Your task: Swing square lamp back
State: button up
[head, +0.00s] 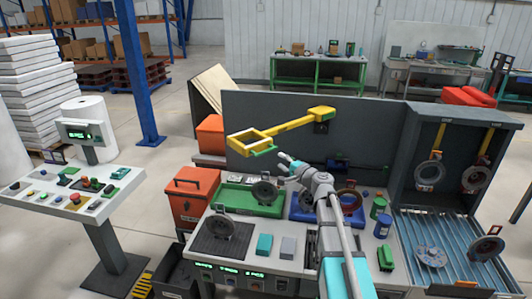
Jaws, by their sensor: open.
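The square lamp (248,143) is a yellow square frame with a light middle, on a yellow arm (290,126) hinged to the dark back panel near its top. The lamp hangs out to the left, over the workbench. A green handle (264,152) sticks out at the frame's lower right. My gripper (283,161) is open and empty, just right of and slightly below the handle. I cannot tell whether a finger touches it.
Below are a green tray (238,202) and a blue tray (298,208) with round parts. A dark stand with hooks (393,160) and a roller conveyor (455,238) stand right. An orange toolbox (192,200) and a control console (62,198) are left. Space above the bench front looks free.

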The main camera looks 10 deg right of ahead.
aim_at(267, 152)
jog(key=x, duration=0.9)
jog(key=shift+w+a, duration=0.15)
jog(key=shift+w, duration=0.1)
grip_shut()
